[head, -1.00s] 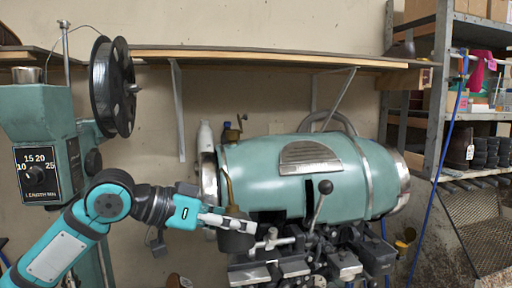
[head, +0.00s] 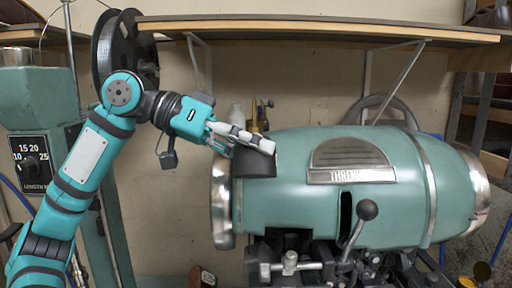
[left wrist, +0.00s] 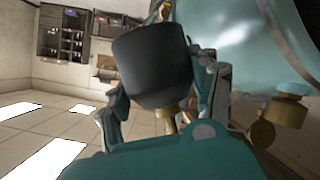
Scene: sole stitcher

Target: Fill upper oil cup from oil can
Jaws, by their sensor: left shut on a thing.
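My left gripper (head: 243,138) is shut on the dark, cup-shaped oil can (head: 243,174). It holds the can in front of the left end of the green machine drum (head: 310,205). In the left wrist view the can's dark body (left wrist: 155,65) fills the space between the fingers, with brass showing above and below it. Its spout is not clear in the head view. A small brass fitting, seemingly the upper oil cup (head: 255,122), stands at the drum's upper left, partly hidden by the gripper. My right gripper is out of view.
A wooden shelf (head: 330,32) runs along the wall above the drum. A lever with a black knob (head: 367,209) and clamp parts (head: 290,264) stand in front. A green column with a dial (head: 33,165) and a black reel (head: 128,50) are at left.

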